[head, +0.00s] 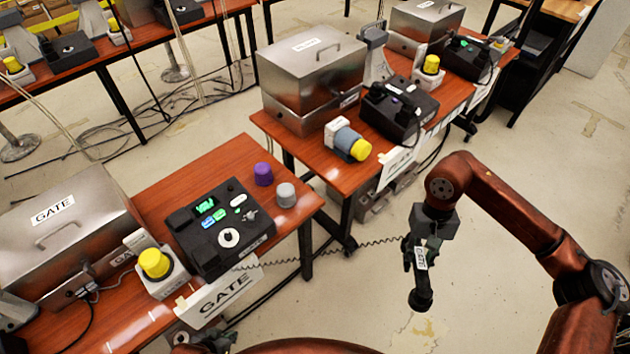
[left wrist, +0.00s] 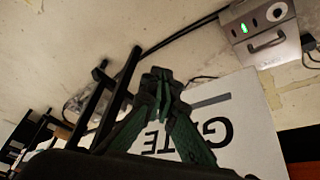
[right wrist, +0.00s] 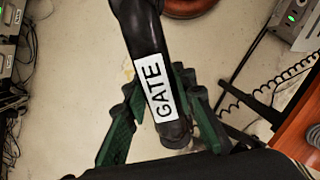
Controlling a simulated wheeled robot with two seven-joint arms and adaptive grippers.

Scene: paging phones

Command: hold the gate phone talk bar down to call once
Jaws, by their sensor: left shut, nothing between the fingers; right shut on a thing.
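The gate phone base (head: 218,228) is a black desk unit with a green display, buttons and a white dial. It stands on the near table by the GATE sign (head: 221,291). Its black handset (head: 421,275), with a white GATE label, hangs upright off the table in my right gripper (head: 420,254), joined by a coiled cord. In the right wrist view the handset (right wrist: 148,65) lies between the fingers (right wrist: 160,110). I cannot make out the talk bar. My left gripper (head: 205,343) is low at the bottom edge; its shut fingers (left wrist: 160,78) show before the GATE sign in the left wrist view.
A yellow-capped unit (head: 154,264), a metal GATE box (head: 68,225), and purple (head: 263,174) and grey (head: 286,194) knobs share the near table. A second table (head: 267,122) with another phone (head: 398,110) stands behind. Open floor lies around my right gripper.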

